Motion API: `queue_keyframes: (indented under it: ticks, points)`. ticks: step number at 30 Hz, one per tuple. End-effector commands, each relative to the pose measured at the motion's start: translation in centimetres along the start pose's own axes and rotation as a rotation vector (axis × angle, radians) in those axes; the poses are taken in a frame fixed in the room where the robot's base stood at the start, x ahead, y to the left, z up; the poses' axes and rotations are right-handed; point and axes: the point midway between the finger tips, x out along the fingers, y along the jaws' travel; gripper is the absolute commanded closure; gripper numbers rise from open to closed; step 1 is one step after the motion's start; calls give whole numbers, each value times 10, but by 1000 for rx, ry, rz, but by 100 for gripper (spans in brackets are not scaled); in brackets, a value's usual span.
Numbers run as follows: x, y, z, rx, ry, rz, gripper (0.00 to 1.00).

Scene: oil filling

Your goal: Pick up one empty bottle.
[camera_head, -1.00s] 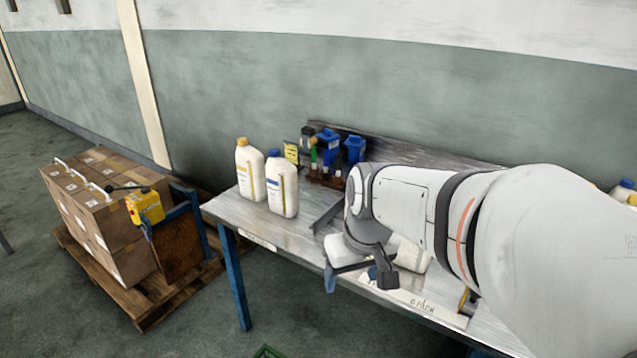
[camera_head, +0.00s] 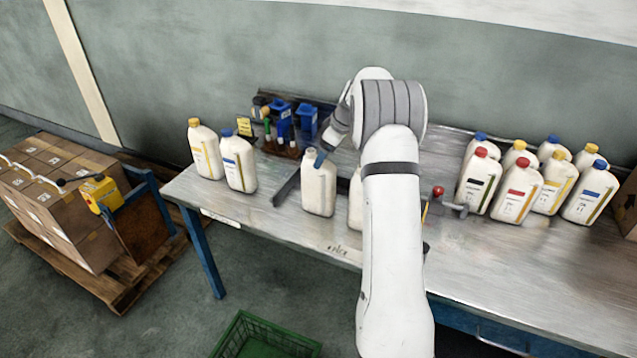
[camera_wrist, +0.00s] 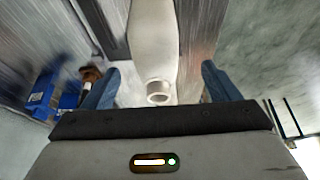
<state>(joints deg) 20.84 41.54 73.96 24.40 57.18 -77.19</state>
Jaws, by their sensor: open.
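A white uncapped bottle (camera_head: 319,190) stands upright on the metal table (camera_head: 270,222), left of my arm in the head view. A second white bottle (camera_head: 355,203) beside it is mostly hidden behind my arm. My gripper (camera_wrist: 160,75) is open in the wrist view, with one blue finger on each side of a white bottle (camera_wrist: 152,35) whose open neck faces me. Gaps show between the fingers and the bottle. In the head view, one blue finger shows at the neck of the left uncapped bottle; the other finger is hidden.
Two capped bottles (camera_head: 222,160) stand at the table's left end. Several capped bottles (camera_head: 540,185) stand at the right. Blue-topped devices (camera_head: 290,120) are behind the gripper. A green crate (camera_head: 265,338) is on the floor; boxes (camera_head: 65,190) sit on a pallet at left.

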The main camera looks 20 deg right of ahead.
Motion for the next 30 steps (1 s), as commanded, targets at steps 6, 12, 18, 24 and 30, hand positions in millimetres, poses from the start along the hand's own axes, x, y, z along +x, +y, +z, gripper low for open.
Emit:
queue_keyframes:
  ticks: [6,12,18,24,30]
  points:
    - [23,2,0,-6,0,-3,18]
    - [46,5,-1,-5,0,-5,18]
    - [73,6,0,-6,-1,-3,18]
    - [78,6,0,-6,0,0,18]
    - [78,6,0,-6,0,-1,27]
